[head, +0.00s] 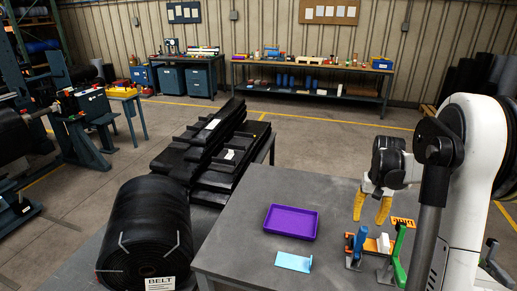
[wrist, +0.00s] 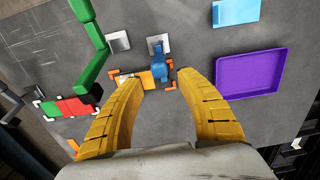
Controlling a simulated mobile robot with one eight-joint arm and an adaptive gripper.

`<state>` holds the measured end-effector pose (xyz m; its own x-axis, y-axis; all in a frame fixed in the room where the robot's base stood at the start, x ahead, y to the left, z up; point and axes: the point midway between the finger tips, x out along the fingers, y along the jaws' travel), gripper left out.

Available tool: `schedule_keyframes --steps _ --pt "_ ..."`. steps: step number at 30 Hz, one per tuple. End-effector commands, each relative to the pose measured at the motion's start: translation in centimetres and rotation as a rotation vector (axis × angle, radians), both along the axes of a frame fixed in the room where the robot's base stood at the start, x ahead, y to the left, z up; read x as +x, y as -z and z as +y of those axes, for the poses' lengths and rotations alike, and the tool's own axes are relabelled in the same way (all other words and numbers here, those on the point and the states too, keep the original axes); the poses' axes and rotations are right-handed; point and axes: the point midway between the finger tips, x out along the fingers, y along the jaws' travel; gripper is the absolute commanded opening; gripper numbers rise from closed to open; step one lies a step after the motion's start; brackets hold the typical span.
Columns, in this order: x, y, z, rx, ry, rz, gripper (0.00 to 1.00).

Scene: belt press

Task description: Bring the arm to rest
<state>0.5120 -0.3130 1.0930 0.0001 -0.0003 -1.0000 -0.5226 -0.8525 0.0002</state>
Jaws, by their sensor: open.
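My arm stands at the right in the head view, with my gripper (head: 372,207) pointing down above the dark grey table (head: 235,245). Its two yellow fingers are apart with nothing between them. The wrist view also shows my gripper (wrist: 158,78) open. Past its fingertips is a blue upright piece (wrist: 160,63) beside an orange and white block (wrist: 130,78). In the head view the blue piece (head: 358,245) stands below and left of the fingertips, apart from them. A green lever-like piece (head: 398,258) stands to its right.
A purple tray (head: 291,234) and a light blue plate (head: 293,262) lie on the table, left of the gripper. A big black belt roll (head: 150,235) stands left of the table. Black stacked press parts (head: 205,140) are behind. Workbenches line the back wall. The table's front left is clear.

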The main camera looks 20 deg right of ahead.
Motion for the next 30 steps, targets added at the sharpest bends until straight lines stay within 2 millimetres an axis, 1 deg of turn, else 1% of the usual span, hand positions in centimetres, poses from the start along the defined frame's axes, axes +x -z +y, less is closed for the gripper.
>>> schedule_keyframes --steps 2,5,8,10,11,12,14,15,16,18,20,21,24,27,30 --pt "0.0 -0.2 0.4 -0.003 -0.006 -0.004 0.43" --pt "0.0 -1.1 2.3 -0.017 -0.032 -0.027 0.43" --pt "-0.3 -2.6 5.8 -0.043 -0.082 -0.074 0.43" --pt "-0.8 -3.7 8.9 -0.066 -0.128 -0.119 0.43" --pt "-1.2 -4.2 10.3 -0.075 -0.148 -0.139 0.43" --pt "-1.8 -4.7 12.0 -0.087 -0.174 -0.167 0.43" --pt "-2.7 -5.2 14.6 -0.104 -0.214 -0.21 0.43" --pt "-3.5 -5.5 16.3 -0.114 -0.239 -0.237 0.43" --pt "-4.1 -5.6 17.5 -0.12 -0.259 -0.259 0.43" --pt "-5.7 -5.6 20.2 -0.136 -0.304 -0.311 0.43" --pt "-7.2 -5.3 22.4 -0.145 -0.342 -0.355 0.43" --pt "-8.2 -5.0 23.8 -0.151 -0.368 -0.385 0.43" --pt "-10.6 -3.8 26.8 -0.162 -0.426 -0.459 0.43" --pt "-12.7 -2.5 29.0 -0.167 -0.474 -0.521 0.43" --pt "-14.1 -1.5 30.4 -0.169 -0.507 -0.567 0.43"
